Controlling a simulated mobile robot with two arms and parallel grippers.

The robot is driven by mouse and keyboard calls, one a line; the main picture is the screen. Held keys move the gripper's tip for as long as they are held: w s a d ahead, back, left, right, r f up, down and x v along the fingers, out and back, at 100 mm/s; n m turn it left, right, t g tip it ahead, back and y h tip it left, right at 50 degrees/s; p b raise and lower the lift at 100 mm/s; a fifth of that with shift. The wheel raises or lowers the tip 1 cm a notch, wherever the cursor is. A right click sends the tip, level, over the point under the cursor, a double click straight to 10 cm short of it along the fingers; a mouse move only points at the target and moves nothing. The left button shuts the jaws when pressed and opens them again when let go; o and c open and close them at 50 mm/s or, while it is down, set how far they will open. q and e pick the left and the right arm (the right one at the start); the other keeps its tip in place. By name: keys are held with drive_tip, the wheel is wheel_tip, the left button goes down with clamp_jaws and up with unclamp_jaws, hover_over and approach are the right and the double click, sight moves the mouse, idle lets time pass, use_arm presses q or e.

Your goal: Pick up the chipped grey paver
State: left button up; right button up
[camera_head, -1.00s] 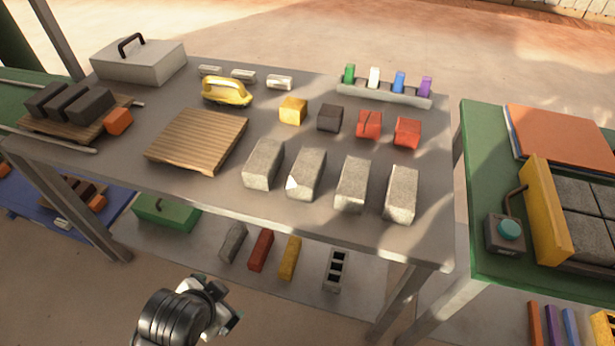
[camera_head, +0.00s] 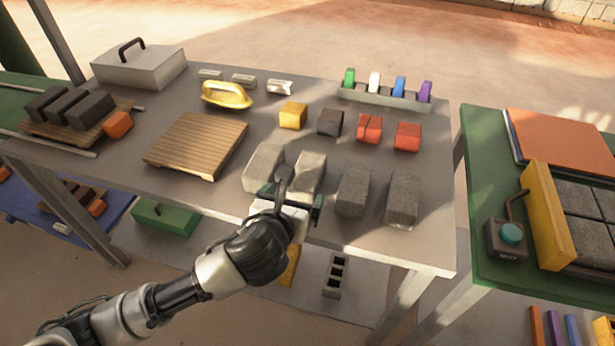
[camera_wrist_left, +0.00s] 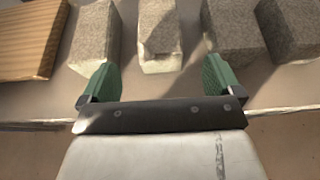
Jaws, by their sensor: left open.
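The chipped grey paver (camera_head: 310,166) is the second from the left in a row of grey pavers on the table. My left gripper (camera_head: 293,190) is open at its near end and hides part of it in the head view. In the left wrist view the chipped paver (camera_wrist_left: 158,30) lies ahead, between the lines of the two green fingers, with a pale broken patch on its near end. The open gripper (camera_wrist_left: 160,80) has nothing between its fingers. My right gripper is not in view.
Grey pavers stand close on both sides: one at left (camera_head: 263,166), one at right (camera_head: 353,190) and another farther right (camera_head: 401,196). A slatted wooden board (camera_head: 196,143) lies to the left. Small coloured blocks, including a yellow one (camera_head: 293,115), sit behind the row.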

sight(302, 185)
use_arm(q)
drive_tip(key=b+x, duration=0.1)
drive_tip(key=x, duration=0.8)
drive_tip(key=shift+a+f, duration=0.1)
drive_tip(key=shift+f, duration=0.1)
drive_tip(key=shift+s, duration=0.1)
drive_tip(key=c, duration=1.6)
drive_tip(key=shift+r, duration=0.15)
